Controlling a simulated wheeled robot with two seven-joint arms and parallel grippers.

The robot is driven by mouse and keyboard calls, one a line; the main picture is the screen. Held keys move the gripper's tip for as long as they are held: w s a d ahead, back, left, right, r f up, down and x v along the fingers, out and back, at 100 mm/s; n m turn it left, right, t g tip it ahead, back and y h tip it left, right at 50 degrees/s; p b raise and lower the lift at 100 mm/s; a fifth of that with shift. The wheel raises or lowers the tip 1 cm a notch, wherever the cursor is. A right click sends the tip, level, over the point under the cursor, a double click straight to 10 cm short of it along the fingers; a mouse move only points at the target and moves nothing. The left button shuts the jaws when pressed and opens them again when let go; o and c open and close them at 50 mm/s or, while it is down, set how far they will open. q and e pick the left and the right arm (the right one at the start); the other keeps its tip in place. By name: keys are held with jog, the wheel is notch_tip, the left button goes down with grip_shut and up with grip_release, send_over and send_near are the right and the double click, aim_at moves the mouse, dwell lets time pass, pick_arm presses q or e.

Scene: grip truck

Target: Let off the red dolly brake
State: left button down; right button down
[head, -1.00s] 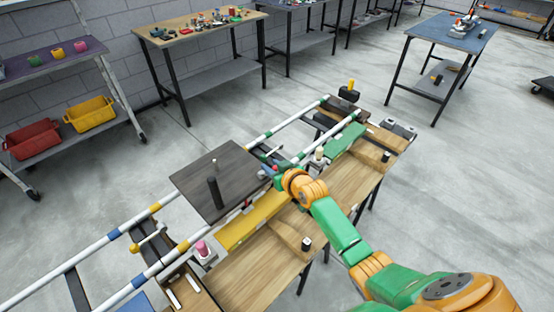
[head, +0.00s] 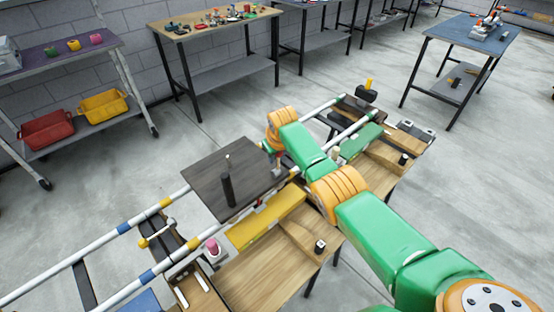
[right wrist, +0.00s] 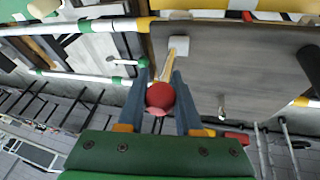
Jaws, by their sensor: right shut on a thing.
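The dolly (head: 205,180) is a dark grey board sitting across two striped rails. In the right wrist view its grey deck (right wrist: 230,70) carries a pale lever (right wrist: 171,58) on a light square plate, ending in a round red knob (right wrist: 160,98), the brake handle. My right gripper (right wrist: 160,82) has its two grey fingers closed on either side of this knob. In the head view my right gripper (head: 276,165) is at the dolly's right edge, largely covering the brake. My left gripper is not in view.
A black post (head: 227,190) stands on the dolly. The white rails (head: 120,229) run diagonally, with a yellow block (head: 265,222) and wooden benches beside them. A pink knob (head: 212,246) stands at the front. Open floor (head: 330,70) lies beyond.

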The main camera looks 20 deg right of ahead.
jog(key=shift+f, duration=0.15)
dwell(0.4)
jog(key=c, duration=0.6)
grip_release()
jog(key=shift+w, duration=0.2)
jog(key=p+v, duration=0.2)
jog(key=shift+r, duration=0.4)
jog(key=p+v, duration=0.1)
jog(key=v, duration=0.2)
jog(key=shift+s+a+r, duration=0.15)
jog(key=shift+s+r, duration=0.2)
jog(key=shift+r, duration=0.25)
jog(key=shift+g, duration=0.3)
